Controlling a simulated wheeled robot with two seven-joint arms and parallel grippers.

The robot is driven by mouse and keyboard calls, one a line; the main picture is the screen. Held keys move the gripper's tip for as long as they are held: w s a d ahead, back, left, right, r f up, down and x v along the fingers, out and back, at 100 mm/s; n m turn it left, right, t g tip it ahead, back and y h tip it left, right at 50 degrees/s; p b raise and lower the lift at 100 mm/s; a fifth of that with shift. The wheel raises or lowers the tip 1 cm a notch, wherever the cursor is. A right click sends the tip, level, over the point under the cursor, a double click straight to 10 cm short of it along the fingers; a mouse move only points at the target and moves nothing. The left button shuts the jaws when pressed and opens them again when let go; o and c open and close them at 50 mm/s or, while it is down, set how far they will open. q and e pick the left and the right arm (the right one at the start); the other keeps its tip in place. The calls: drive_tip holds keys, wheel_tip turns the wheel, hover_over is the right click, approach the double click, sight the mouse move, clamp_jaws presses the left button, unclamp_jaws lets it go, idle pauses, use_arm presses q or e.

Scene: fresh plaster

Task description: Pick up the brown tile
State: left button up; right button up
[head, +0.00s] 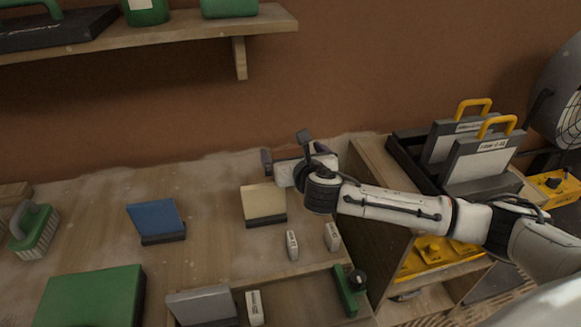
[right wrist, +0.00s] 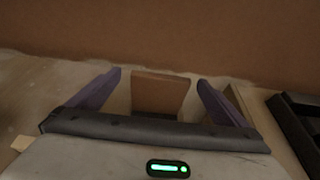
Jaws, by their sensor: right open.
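The brown tile (right wrist: 160,95) shows in the right wrist view, standing upright between the two purple fingers. My right gripper (right wrist: 159,88) is open, with a finger on each side of the tile and a visible gap on both sides. In the head view my right gripper (head: 292,155) is at the back of the bench near the wall, and its body mostly hides the brown tile there. My left gripper is not in view.
Small white blocks (head: 292,245) stand nearer. A wooden cabinet (head: 375,180) and dark rack (head: 408,152) stand to the right. A shelf (head: 170,32) hangs above left.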

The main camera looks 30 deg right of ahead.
drive_tip(key=shift+x, duration=3.3)
drive_tip(key=shift+d+r, duration=0.1)
drive_tip(key=shift+r, duration=0.05)
drive_tip(key=c, duration=1.8)
